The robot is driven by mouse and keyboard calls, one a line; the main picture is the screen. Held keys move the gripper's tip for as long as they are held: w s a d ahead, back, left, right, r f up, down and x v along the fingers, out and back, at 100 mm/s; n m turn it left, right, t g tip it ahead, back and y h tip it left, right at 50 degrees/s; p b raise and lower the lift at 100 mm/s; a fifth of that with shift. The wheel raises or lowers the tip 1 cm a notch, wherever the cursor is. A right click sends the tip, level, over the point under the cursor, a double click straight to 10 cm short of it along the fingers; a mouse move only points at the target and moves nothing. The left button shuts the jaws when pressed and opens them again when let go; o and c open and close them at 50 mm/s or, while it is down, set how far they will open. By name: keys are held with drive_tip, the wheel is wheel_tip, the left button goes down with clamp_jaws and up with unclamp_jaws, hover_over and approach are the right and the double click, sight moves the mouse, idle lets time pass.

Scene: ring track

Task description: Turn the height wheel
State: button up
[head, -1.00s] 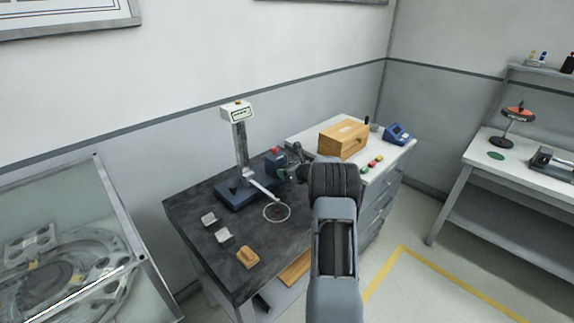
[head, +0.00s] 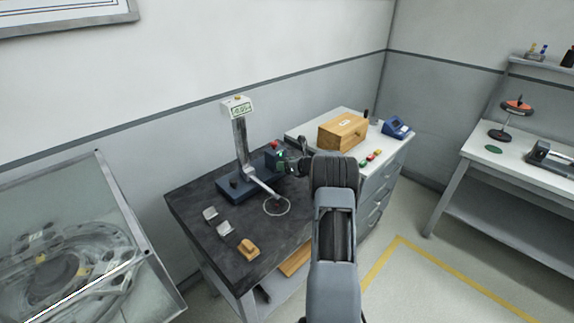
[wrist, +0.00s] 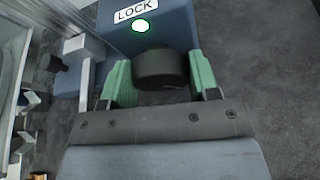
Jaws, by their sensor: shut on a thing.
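The height gauge stands on the dark table, with a grey column (head: 241,142), a display head (head: 238,108) on top and a blue base (head: 232,190). A thin arm reaches from it towards a pale ring mark (head: 277,206) on the table. A blue box (head: 272,160) with a red top stands behind the gauge's right side. The wrist view shows its LOCK label (wrist: 136,12), a lit green lamp (wrist: 141,27) and a black wheel (wrist: 160,70). My gripper (wrist: 161,78) has its green fingers shut on the black wheel from both sides; my arm partly hides this in the head view.
The dark tabletop (head: 195,190) holds two small metal blocks (head: 211,215) and a tan wooden block (head: 248,247) at its front left. A wooden case (head: 342,133) and a blue device (head: 397,127) stand on the white cabinet at right. A glass-topped case (head: 60,230) is at left.

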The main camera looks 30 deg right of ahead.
drive_tip(key=o, duration=0.9)
drive_tip(key=b+v, duration=0.2)
drive_tip(key=v, duration=1.1)
drive_tip(key=shift+s+d+r, duration=0.15)
drive_tip(key=shift+s+r, duration=0.05)
drive_tip(key=shift+s, duration=0.15)
